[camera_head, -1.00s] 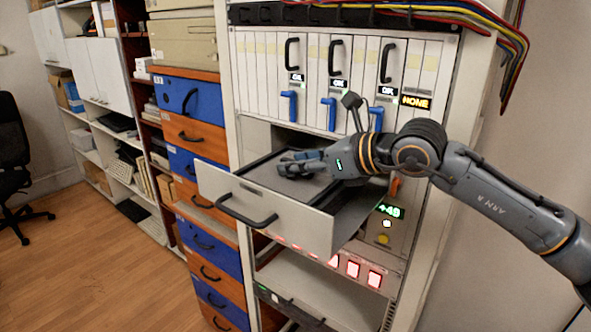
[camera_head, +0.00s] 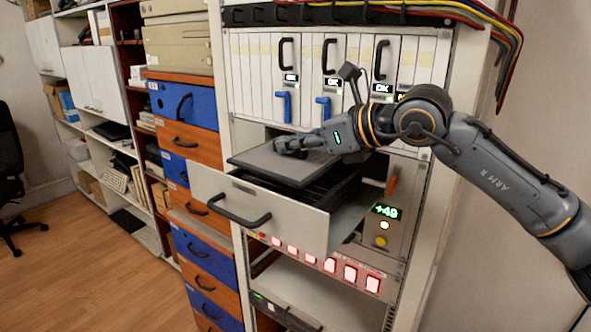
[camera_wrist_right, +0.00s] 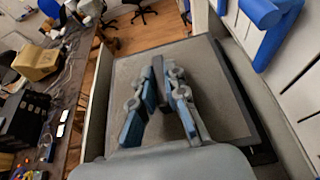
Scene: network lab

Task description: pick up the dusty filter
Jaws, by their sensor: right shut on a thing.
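The dusty filter (camera_head: 265,163) is a flat grey panel with a dark frame. It is tilted and raised above the open drawer (camera_head: 290,217) of the rack. My right gripper (camera_head: 281,147) is shut on it from above. In the right wrist view the filter (camera_wrist_right: 215,95) fills the middle, and the fingers of my right gripper (camera_wrist_right: 160,90) close on a dark raised piece at its centre. My left gripper is in neither view.
Above the drawer stand rack modules with black handles and blue levers (camera_head: 284,106). A panel with lit red buttons (camera_head: 330,265) lies below. Blue and orange drawers (camera_head: 190,100) stand to the left. Coloured cables (camera_head: 490,25) hang at top right. Open floor (camera_head: 90,270) lies at left.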

